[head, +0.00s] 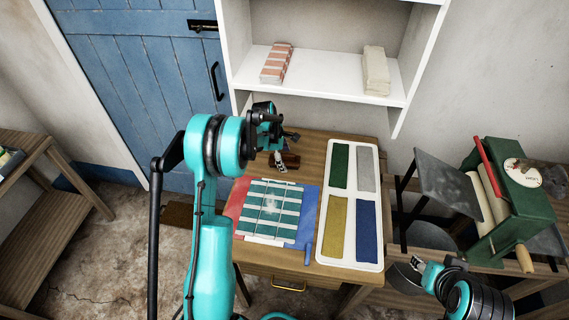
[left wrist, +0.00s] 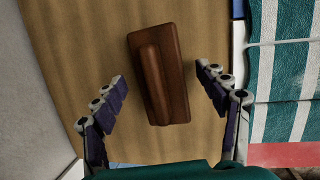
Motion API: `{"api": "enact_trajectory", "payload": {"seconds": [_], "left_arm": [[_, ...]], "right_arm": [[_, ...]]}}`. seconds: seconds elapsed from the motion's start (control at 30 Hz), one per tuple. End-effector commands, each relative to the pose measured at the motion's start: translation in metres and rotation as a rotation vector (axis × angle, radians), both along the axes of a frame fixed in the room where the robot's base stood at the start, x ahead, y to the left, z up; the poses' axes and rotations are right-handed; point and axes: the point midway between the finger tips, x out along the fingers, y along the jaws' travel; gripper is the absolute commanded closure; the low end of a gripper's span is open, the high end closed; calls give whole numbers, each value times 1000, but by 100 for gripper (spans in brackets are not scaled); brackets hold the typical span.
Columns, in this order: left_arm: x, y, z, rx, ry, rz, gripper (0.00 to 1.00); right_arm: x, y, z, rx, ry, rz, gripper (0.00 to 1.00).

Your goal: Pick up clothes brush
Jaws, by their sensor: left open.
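The clothes brush, a dark brown wooden block with a raised grip along its top, lies on the wooden table in the left wrist view (left wrist: 172,60). In the head view the brush (head: 292,160) is at the table's back left, partly hidden by my left gripper (head: 284,152). In the left wrist view my left gripper (left wrist: 160,78) is open, with one finger on each side of the brush's near part and gaps between. My right gripper (head: 424,268) is at the lower right in the head view, away from the brush; its jaw opening is unclear.
A folded teal-and-white striped cloth (head: 270,208) lies in front of the brush on a red and blue mat (head: 308,212). A white tray (head: 348,195) with four coloured pads is to its right. A shelf (head: 320,84) is behind; a green mangle (head: 515,195) stands at right.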

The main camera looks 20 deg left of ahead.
Motion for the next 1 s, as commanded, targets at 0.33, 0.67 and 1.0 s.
{"api": "enact_trajectory", "payload": {"seconds": [0.33,0.67,1.0], "left_arm": [[0,0,1,0,0,0,69],[0,0,1,0,0,0,83],[-1,3,3,0,0,-1,83]], "right_arm": [[0,0,1,0,0,0,60],[0,0,1,0,0,0,60],[0,0,2,0,0,0,60]]}}
